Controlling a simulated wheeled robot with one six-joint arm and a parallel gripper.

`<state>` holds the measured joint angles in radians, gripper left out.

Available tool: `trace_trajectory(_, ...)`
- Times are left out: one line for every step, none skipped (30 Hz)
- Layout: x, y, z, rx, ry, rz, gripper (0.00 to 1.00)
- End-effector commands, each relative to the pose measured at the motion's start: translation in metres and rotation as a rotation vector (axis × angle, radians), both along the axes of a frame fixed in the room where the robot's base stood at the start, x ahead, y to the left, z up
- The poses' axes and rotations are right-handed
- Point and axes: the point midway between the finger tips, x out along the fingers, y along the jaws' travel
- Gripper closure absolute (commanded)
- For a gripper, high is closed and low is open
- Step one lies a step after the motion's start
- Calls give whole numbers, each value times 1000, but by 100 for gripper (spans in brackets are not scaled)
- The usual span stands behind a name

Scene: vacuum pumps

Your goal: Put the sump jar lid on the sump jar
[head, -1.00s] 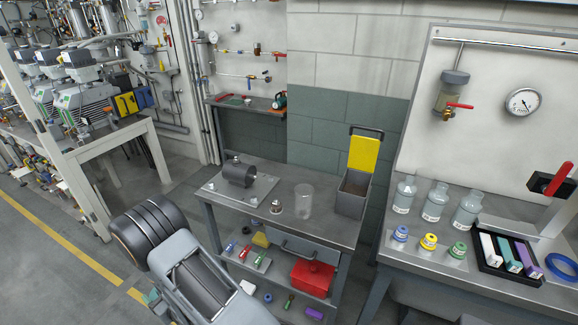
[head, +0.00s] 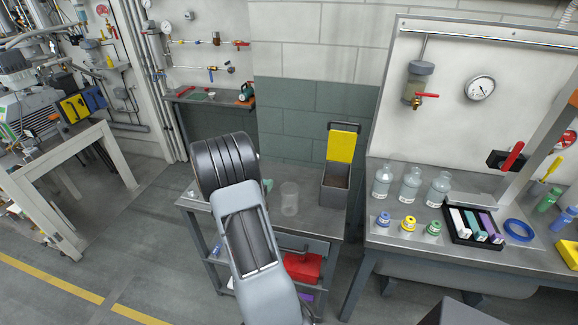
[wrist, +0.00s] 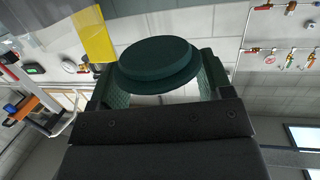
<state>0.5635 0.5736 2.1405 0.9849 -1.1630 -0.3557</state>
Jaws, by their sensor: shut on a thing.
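The sump jar lid (wrist: 158,62) is a dark green, stepped round disc. It sits between the two green finger pads of my gripper (wrist: 160,80) in the wrist view, and the gripper is shut on it. The sump jar (head: 290,199) appears to be the clear, open-topped glass on the grey cart in the head view, standing upright. My arm hides most of my gripper there. Only a small teal patch (head: 267,185) shows past the arm, just left of the jar's rim. The jar does not show clearly in the wrist view.
A grey bin with a raised yellow lid (head: 342,146) stands right of the jar on the cart (head: 320,222). A red box (head: 303,267) is on its lower shelf. The right bench holds several bottles (head: 410,184) and a black tray (head: 457,235).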

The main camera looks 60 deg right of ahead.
Motion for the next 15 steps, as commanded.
trace_trajectory(-16, -15, 13, -1, -3, -79, 50)
trace_trajectory(-24, -23, 17, -2, -2, -121, 50)
trace_trajectory(-34, -31, 22, -1, -1, -171, 50)
trace_trajectory(-42, -36, 25, 1, -2, -207, 50)
trace_trajectory(-48, -41, 28, -1, 0, -237, 50)
trace_trajectory(-56, -47, 32, 0, -2, -275, 50)
trace_trajectory(-62, -50, 34, 0, -1, -301, 50)
trace_trajectory(-66, -53, 36, -1, 1, -323, 50)
trace_trajectory(-72, -56, 39, -1, 0, -348, 50)
trace_trajectory(-75, -58, 40, 0, 0, -363, 50)
trace_trajectory(-78, -60, 41, -1, 1, -376, 50)
trace_trajectory(-81, -62, 42, 0, 1, -390, 50)
trace_trajectory(-83, -62, 43, 0, 2, -398, 50)
trace_trajectory(-84, -63, 43, 0, 2, -404, 50)
trace_trajectory(-86, -64, 43, 0, 2, -409, 50)
